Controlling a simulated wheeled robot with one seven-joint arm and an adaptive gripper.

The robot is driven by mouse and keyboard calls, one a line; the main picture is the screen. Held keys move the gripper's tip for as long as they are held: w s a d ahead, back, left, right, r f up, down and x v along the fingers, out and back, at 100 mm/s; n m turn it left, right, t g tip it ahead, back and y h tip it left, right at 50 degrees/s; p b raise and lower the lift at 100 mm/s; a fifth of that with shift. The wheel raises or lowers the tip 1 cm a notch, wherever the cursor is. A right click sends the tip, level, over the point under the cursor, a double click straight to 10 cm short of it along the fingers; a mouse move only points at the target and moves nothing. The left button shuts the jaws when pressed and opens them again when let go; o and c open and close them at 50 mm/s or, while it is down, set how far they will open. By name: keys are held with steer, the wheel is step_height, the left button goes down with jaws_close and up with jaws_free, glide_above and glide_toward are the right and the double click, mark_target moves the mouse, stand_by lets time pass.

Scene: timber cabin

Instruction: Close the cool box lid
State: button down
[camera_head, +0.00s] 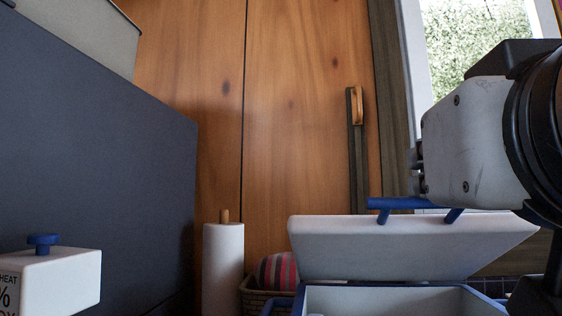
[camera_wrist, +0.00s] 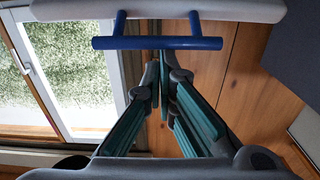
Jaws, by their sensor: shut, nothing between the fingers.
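The cool box (camera_head: 400,299) is at the lower right of the head view, white with a blue rim. Its white lid (camera_head: 400,247) stands open, tilted above the box, with a blue bar handle (camera_head: 400,203) on its upper side. In the wrist view the lid's pale edge (camera_wrist: 240,9) runs along the top, with the blue handle (camera_wrist: 157,43) below it. My gripper (camera_wrist: 160,72) is shut and empty, its fingertips appearing close to the handle; I cannot tell if they touch. In the head view the fingers are mostly hidden behind my wrist.
A paper towel roll (camera_head: 223,270) and a wicker basket (camera_head: 256,298) with a striped cloth stand left of the cool box. A dark grey panel (camera_head: 100,160) fills the left. A white box (camera_head: 55,280) with a blue knob is lower left. A window (camera_head: 475,40) is behind.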

steer(key=s+a+f+b, duration=0.1)
steer(key=s+f+b, duration=0.4)
steer(key=f+b, duration=0.7)
steer(key=shift+f+b, duration=0.4)
steer(key=shift+b, duration=0.55)
